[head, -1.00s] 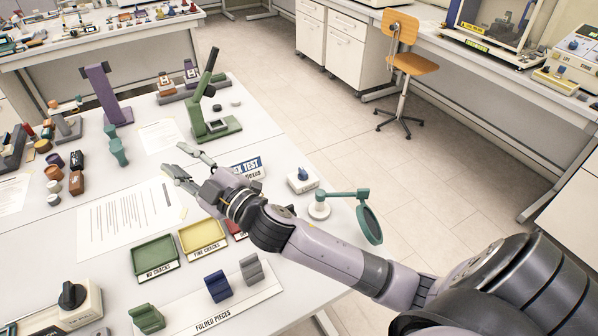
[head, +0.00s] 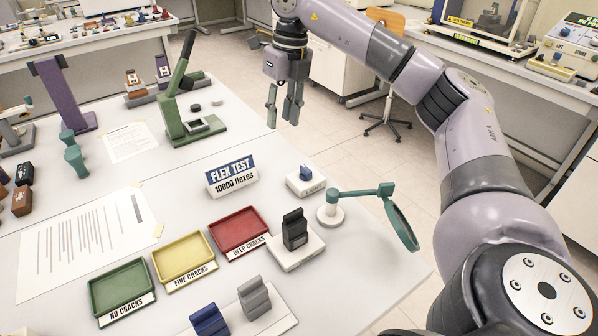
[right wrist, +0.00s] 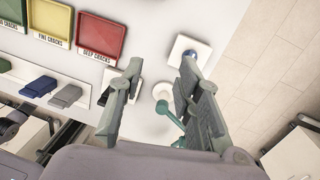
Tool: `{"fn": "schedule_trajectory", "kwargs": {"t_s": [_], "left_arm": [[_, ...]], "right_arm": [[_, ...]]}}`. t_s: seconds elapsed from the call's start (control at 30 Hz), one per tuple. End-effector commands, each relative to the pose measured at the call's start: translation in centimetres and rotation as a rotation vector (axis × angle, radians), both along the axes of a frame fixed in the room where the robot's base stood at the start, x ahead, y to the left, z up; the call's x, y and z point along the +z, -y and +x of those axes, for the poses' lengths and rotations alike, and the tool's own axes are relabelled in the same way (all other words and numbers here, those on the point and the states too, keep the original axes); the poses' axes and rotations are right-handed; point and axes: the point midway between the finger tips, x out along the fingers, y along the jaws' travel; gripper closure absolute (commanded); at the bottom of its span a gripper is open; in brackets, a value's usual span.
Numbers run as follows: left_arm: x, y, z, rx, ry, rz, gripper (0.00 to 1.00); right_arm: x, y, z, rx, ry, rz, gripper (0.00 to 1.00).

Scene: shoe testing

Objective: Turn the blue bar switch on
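The blue bar switch (head: 306,172) is a small blue bar on a white box near the table's right edge, right of the flex test sign. Whether it is on or off is too small to tell. It also shows in the right wrist view (right wrist: 191,53), just beyond the right-hand fingertip. My right gripper (head: 283,118) points down, open and empty, and appears up and behind the switch in the head view. Its two spread fingers (right wrist: 161,66) show in the right wrist view. My left gripper is not in view.
A teal magnifier (head: 401,222) on a white base stands close by the switch. The flex test sign (head: 232,176), a red tray (head: 238,230) and a green press (head: 180,105) stand left. Bare floor lies right.

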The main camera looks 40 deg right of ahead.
Motion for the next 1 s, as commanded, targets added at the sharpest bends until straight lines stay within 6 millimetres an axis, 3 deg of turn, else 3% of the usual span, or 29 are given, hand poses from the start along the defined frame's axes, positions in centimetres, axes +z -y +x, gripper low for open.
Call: {"fn": "schedule_trajectory", "kwargs": {"t_s": [0.03, 0.1, 0.27, 0.43, 1.0], "left_arm": [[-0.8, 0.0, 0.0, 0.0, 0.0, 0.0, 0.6], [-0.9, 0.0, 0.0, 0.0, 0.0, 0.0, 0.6], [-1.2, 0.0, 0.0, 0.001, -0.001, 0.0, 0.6], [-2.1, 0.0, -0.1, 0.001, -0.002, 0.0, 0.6], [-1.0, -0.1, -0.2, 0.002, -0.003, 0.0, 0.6]], "right_arm": [[0.4, 2.2, -0.9, -0.044, -0.021, -0.045, 0.68], [1.0, 4.1, -1.9, -0.085, -0.051, -0.087, 0.68], [1.0, 5.4, -2.7, -0.116, -0.077, -0.118, 0.68], [-1.8, 5.3, -2.8, -0.113, -0.081, -0.118, 0.68], [-13.2, 5.3, -2.8, -0.111, -0.078, -0.117, 0.68]]}}
